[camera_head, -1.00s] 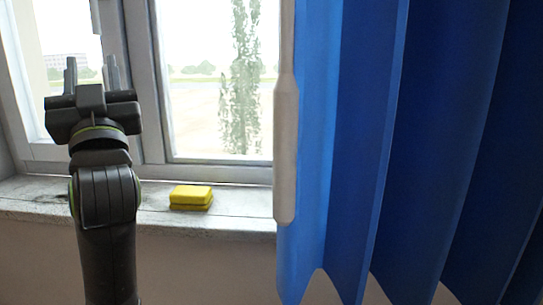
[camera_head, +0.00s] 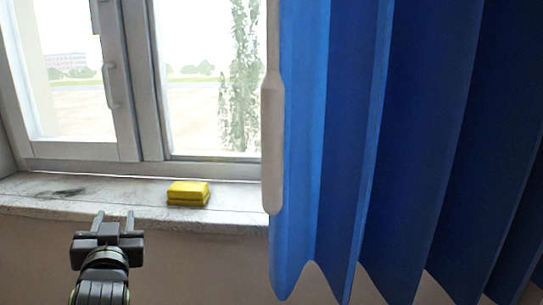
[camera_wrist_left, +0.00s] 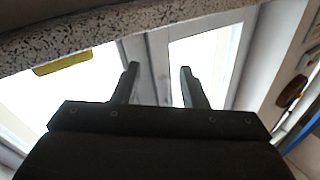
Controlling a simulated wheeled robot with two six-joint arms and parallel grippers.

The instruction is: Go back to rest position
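My left gripper (camera_head: 115,221) is low at the left in the head view, just in front of and below the sill's front edge. Its two fingers stand apart with nothing between them. In the left wrist view the same open, empty fingers (camera_wrist_left: 158,80) point toward the window. My right gripper shows in neither view.
A yellow sponge-like block (camera_head: 188,193) lies on the speckled window sill (camera_head: 110,198); its edge also shows in the left wrist view (camera_wrist_left: 62,63). A blue pleated curtain (camera_head: 345,130) with a pale pull bar (camera_head: 272,145) covers the right side. The window (camera_head: 130,80) is behind the sill.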

